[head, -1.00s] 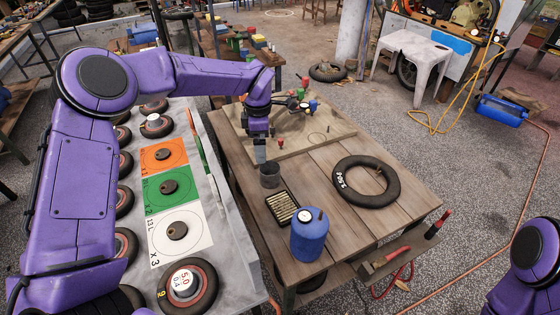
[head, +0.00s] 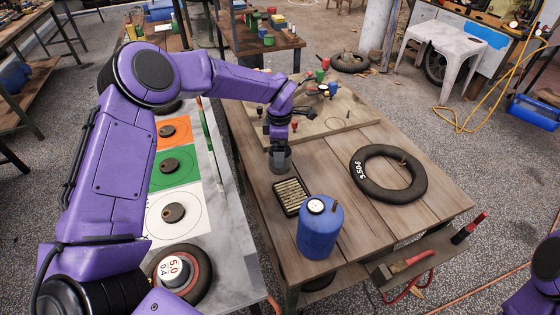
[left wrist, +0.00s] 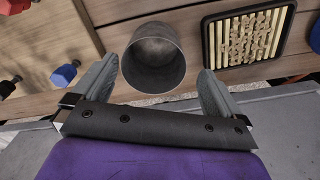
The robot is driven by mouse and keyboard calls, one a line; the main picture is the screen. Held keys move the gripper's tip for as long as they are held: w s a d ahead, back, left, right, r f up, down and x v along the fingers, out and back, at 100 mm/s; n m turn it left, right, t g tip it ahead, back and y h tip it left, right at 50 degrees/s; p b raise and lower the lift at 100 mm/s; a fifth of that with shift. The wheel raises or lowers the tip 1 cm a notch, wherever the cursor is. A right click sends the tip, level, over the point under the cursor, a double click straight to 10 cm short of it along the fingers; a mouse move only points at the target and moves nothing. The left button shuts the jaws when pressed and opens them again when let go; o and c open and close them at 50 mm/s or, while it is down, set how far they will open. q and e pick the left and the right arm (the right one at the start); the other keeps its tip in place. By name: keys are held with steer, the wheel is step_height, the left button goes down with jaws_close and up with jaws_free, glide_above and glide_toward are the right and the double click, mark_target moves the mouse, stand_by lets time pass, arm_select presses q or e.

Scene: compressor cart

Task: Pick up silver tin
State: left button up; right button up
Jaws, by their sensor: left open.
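The silver tin (head: 281,161) is a small grey open-topped cup standing upright on the wooden cart top. In the left wrist view the tin (left wrist: 153,58) looks empty and lies between and just beyond the two fingers. My left gripper (head: 279,147) is directly over the tin, pointing down. In the left wrist view my left gripper (left wrist: 157,85) is open, one finger on each side of the tin; I cannot tell whether either finger touches it. Part of my right arm shows at the lower right of the head view, but its gripper is out of frame.
A black tray of pale sticks (head: 291,197) lies close to the tin. A blue canister with a gauge (head: 320,229) stands nearer, and a black inner tube (head: 389,174) lies to the right. A board with coloured-knob fittings (head: 345,124) is behind. Bare planks (head: 330,170) lie between.

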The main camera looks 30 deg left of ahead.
arm_select(q)
steer(key=f, duration=0.1)
steer(key=f+p, duration=0.1)
steer(key=f, duration=0.3)
steer(key=shift+w+a+f+p, duration=0.15)
steer(key=shift+w+p, duration=0.25)
steer(key=shift+f, duration=0.3)
steer(key=c, duration=1)
steer(key=shift+r, duration=0.15)
